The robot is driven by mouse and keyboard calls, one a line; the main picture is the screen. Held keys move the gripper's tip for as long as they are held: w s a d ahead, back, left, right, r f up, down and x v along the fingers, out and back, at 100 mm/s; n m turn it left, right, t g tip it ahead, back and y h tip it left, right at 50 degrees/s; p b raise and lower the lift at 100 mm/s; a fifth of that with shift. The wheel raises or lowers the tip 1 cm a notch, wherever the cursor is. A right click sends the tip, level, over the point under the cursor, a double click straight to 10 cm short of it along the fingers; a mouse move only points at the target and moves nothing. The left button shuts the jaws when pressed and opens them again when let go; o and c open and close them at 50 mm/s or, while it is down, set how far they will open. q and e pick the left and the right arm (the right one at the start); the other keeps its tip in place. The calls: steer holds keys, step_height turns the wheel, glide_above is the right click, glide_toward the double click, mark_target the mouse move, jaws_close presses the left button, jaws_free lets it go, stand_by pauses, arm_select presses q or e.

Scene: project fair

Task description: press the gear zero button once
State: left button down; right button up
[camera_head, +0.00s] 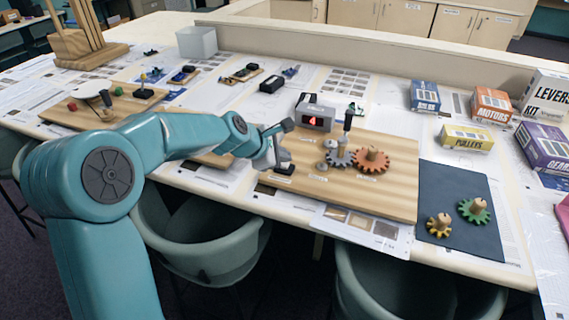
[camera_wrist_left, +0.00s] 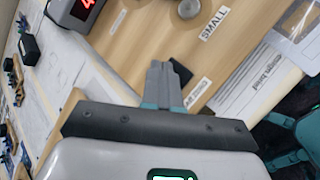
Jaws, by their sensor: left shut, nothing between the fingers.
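The gear zero button, a small black block (camera_head: 287,168), sits at the front left of the wooden gear board (camera_head: 390,200). My left gripper (camera_head: 281,154) is right over it, shut and empty, and partly covers it. In the left wrist view the closed grey fingertips (camera_wrist_left: 157,68) lie beside the dark button (camera_wrist_left: 181,73), which is partly hidden behind them; I cannot tell whether they touch. A white label (camera_wrist_left: 198,92) lies beside the button. The grey display box (camera_head: 315,117) shows a red 4; it also shows in the wrist view (camera_wrist_left: 75,12). My right gripper is not in view.
A dark mat (camera_head: 460,235) with yellow and green gears lies further right. Kit boxes stand at the back right; another wooden board (camera_head: 70,110) is left.

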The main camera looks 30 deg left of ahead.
arm_select(q)
steer(key=shift+f, duration=0.35)
steer(key=shift+r, duration=0.1)
stand_by(0.4)
steer(key=shift+r+p, duration=0.75)
steer(key=shift+r, duration=0.05)
step_height(320, 180, up, 5)
steer(key=p, duration=0.5)
steer(key=shift+r, duration=0.1)
stand_by(0.6)
